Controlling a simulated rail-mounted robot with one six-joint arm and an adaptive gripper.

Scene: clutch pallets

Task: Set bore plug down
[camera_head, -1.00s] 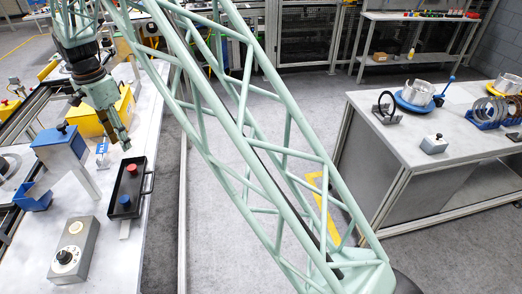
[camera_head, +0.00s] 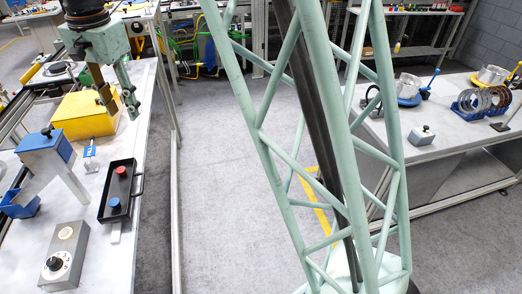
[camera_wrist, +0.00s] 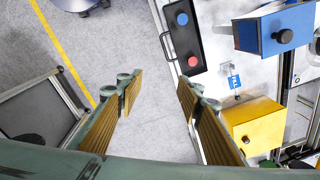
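My gripper (camera_head: 120,105) is open over the left bench, and nothing shows between its fingers. In the wrist view the fingers (camera_wrist: 160,88) are wide apart with only grey floor between them. A black handled tray (camera_head: 106,192) lies on the bench below the gripper. It holds a red round piece (camera_head: 120,171) and a blue round piece (camera_head: 115,203), and it also shows in the wrist view (camera_wrist: 182,44). I cannot tell whether either piece is the bore plug. The gripper is apart from the tray.
Near the tray are a yellow box (camera_head: 84,118), a blue box on a stand (camera_head: 44,150), a small blue sign (camera_head: 90,151) and a grey dial box (camera_head: 64,250). A right table (camera_head: 450,130) carries rings and metal parts. Grey floor lies between.

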